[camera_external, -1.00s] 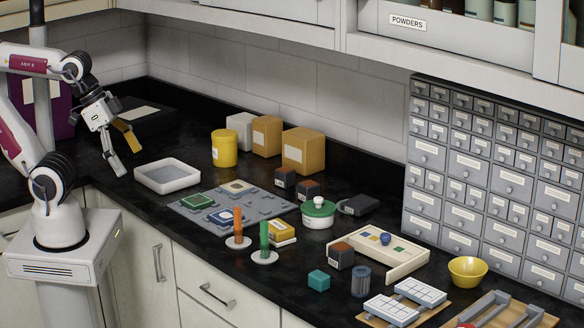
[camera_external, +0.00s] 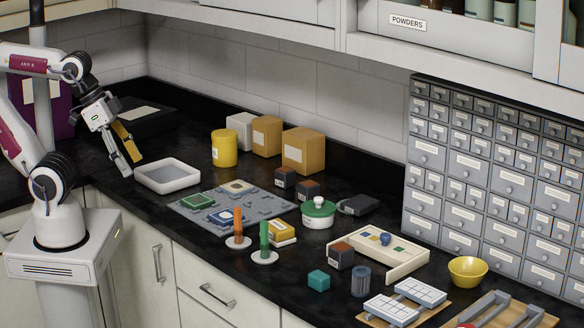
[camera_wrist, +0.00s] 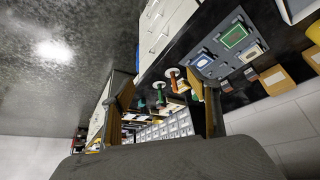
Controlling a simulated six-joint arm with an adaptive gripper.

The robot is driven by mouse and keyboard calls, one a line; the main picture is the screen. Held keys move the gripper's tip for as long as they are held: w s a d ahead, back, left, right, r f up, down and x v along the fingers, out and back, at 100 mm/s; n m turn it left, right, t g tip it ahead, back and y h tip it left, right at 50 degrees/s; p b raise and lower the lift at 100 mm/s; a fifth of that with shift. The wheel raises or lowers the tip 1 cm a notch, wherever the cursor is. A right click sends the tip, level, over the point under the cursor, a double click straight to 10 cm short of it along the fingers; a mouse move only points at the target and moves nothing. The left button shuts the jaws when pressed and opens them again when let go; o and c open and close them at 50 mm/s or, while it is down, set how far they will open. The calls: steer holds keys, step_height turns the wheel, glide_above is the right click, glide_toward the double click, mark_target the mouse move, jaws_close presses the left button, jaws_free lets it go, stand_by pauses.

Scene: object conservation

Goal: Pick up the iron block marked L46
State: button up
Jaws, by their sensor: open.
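Three small dark cubes with reddish-brown tops and pale labels stand on the counter in the external view. One is the back cube (camera_external: 285,177), one is the middle cube (camera_external: 307,190) just in front of it, and one is the front cube (camera_external: 341,256) against the cream tray's left side. The labels are too small to read, so I cannot tell which is L46. My gripper (camera_external: 130,158) is open and empty, in the air by the white tray, far left of the cubes. Its two fingers stand apart in the wrist view (camera_wrist: 162,105).
A white tray (camera_external: 140,175) is nearest my gripper. A grey relief board (camera_external: 250,211), orange rod (camera_external: 238,225), green rod (camera_external: 264,240), green-lidded pot (camera_external: 318,221) and cream tray (camera_external: 405,265) crowd the counter. Boxes (camera_external: 304,150) stand at the back wall.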

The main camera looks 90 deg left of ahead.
steer(key=shift+w, duration=0.1)
stand_by(0.3)
steer(key=w+a+n+t, duration=0.2)
steer(key=w+a, duration=0.1)
steer(key=w, duration=1.2)
steer(key=n+t+y, duration=0.1)
steer(key=n+y, duration=0.7)
steer(key=y, duration=0.2)
glide_toward(285, 175)
steer(key=a, duration=0.2)
steer(key=shift+w+a, duration=0.15)
steer(key=shift+a, duration=0.2)
steer(key=shift+a+f, duration=0.3)
steer(key=shift+a, duration=0.2)
